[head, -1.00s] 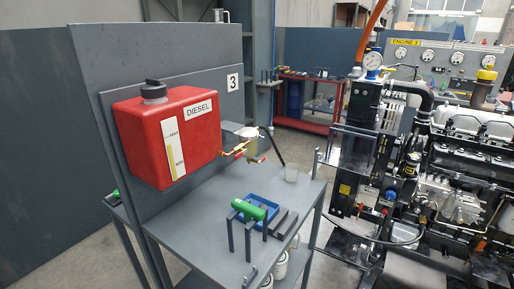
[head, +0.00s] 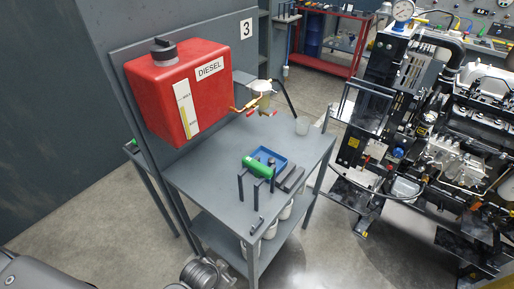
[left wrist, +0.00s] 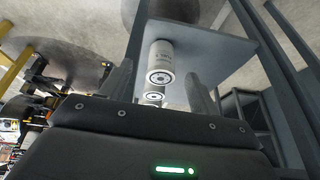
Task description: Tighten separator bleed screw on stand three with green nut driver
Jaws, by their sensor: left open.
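The green nut driver (head: 257,167) lies across dark upright posts on the grey bench of stand three. The stand's board carries the sign 3 (head: 247,28). The separator (head: 260,88), with red-handled brass valves, hangs right of the red diesel tank (head: 180,88). Its bleed screw is too small to make out. My left gripper (left wrist: 163,98) is open and empty in the left wrist view, facing white canisters (left wrist: 160,62) under the bench top. In the head view only parts of my arm show at the lower left. My right gripper is not in view.
A lower shelf (head: 207,213) is beneath. An engine (head: 465,150) stands at the right.

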